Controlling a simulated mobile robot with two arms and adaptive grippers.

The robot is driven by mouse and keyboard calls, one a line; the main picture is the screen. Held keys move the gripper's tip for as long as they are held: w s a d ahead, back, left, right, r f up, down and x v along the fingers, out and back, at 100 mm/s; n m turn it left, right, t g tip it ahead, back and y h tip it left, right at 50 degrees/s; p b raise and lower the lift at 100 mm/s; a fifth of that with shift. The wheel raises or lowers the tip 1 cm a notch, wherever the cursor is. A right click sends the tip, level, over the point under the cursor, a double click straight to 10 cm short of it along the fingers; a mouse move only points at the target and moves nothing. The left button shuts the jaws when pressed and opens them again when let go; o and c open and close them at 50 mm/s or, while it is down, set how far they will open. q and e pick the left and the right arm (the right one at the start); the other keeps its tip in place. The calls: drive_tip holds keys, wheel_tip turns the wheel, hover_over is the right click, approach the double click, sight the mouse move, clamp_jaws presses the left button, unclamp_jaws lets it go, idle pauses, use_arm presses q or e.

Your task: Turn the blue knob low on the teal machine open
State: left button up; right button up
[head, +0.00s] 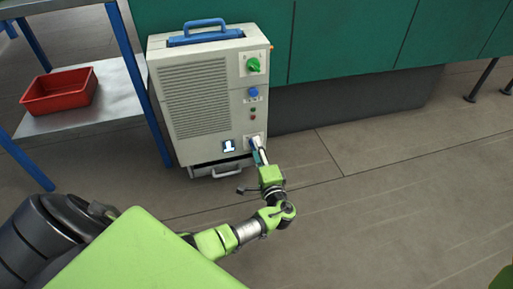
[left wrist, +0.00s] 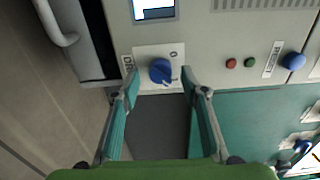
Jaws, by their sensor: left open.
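The machine (head: 205,95) is a pale grey box with a vent grille and a blue top handle, not teal in the picture. Low on its front is a blue knob (left wrist: 160,71) on a white plate, with a "0" mark beside it. In the head view the low knob is mostly hidden by my left gripper (head: 260,155). In the left wrist view my left gripper (left wrist: 162,94) is open, its teal fingers apart on either side below the knob. No finger visibly touches the knob. My right gripper is not in view.
Above are a green knob (head: 253,64), another blue knob (head: 253,92), and small red and green buttons. A small screen (head: 229,146) and a tray (head: 220,168) are near the base. A shelf with a red bin (head: 60,90) stands left.

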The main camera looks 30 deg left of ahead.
use_arm(q)
drive_tip(key=v, duration=0.6)
drive_tip(key=shift+d, duration=0.15)
